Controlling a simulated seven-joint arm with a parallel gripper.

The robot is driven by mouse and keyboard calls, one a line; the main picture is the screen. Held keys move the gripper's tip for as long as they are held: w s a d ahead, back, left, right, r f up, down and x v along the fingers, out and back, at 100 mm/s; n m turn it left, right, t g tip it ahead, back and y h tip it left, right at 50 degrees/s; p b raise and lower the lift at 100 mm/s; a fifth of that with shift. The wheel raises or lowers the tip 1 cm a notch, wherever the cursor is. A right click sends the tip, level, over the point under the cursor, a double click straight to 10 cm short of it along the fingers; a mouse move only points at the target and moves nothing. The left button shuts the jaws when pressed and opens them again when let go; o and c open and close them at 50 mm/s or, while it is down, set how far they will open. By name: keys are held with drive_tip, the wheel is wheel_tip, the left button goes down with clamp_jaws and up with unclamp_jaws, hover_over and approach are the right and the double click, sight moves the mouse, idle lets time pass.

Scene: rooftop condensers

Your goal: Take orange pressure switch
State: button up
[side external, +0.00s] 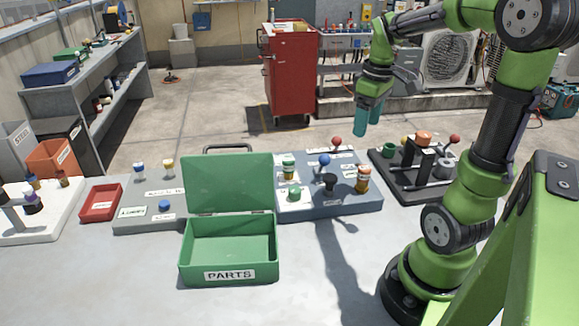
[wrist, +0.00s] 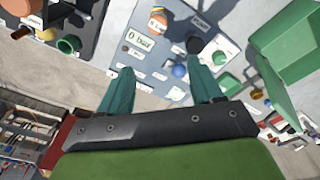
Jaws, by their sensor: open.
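Two orange parts could be the orange pressure switch, and I cannot tell which it is. One is an orange-and-white banded cylinder (side external: 363,179) upright at the right of the blue-grey panel (side external: 331,206); it also shows near the top of the wrist view (wrist: 157,22). The other is an orange round cap (side external: 424,138) on the dark manifold block to the right. My gripper (side external: 367,117) has teal fingers and hangs in the air above and behind the panel. In the wrist view its fingers are apart, with nothing between them (wrist: 163,92).
The panel also carries a blue ball (side external: 324,160), a red ball (side external: 336,141), a black knob (side external: 329,181) and green-topped parts (side external: 288,166). An open green PARTS box (side external: 228,275) stands in front. The dark manifold (side external: 400,176) lies right. The front table is partly clear.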

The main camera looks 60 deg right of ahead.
sight(364, 167)
drive_tip(key=f+n, duration=0.1)
drive_tip(key=f, duration=0.2)
drive_tip(key=f+n, duration=0.2)
drive_tip(key=f, duration=0.2)
drive_tip(key=s+d+f+n+g, duration=0.1)
drive_tip(key=f, duration=0.2)
drive_tip(key=shift+f, duration=0.3)
drive_tip(key=shift+a+f, duration=0.25)
drive_tip(key=shift+f, duration=1.1)
drive_tip(key=shift+a+f, duration=0.2)
drive_tip(key=shift+f, duration=1.1)
drive_tip(key=shift+c, duration=0.3)
clamp_jaws()
